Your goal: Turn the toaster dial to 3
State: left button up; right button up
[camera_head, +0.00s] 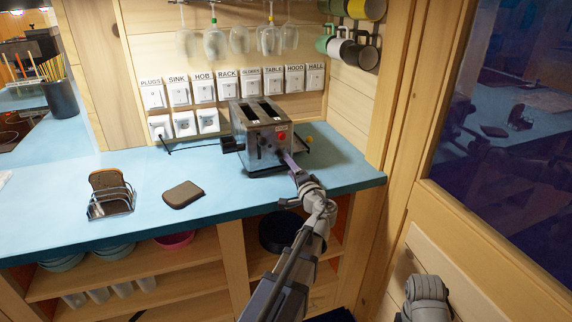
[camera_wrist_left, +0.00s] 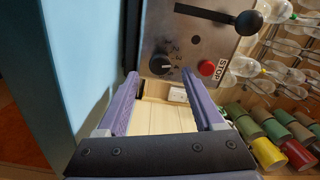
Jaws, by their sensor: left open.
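The metal toaster (camera_head: 262,143) stands at the back right of the blue counter, with two slots on top. In the left wrist view its front panel (camera_wrist_left: 185,42) shows a round black dial (camera_wrist_left: 160,66) with a pale pointer and small marks around it. I cannot read the marks for certain. A red button (camera_wrist_left: 207,68) labelled STOP sits beside the dial. My left gripper (camera_head: 289,159) is at the toaster's front. In the wrist view, my left gripper's fingers (camera_wrist_left: 160,77) are open, with the dial between the tips; contact cannot be told.
A black lever (camera_wrist_left: 247,21) sticks out from the toaster. A toast rack (camera_head: 110,198) and a brown slice (camera_head: 183,194) lie on the counter (camera_head: 235,200) to the left. Labelled switches (camera_head: 204,91) line the wall behind. Glasses (camera_head: 214,43) and mugs (camera_head: 357,50) hang above.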

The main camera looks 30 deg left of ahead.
pick_arm(q)
jog(key=shift+v, duration=2.2)
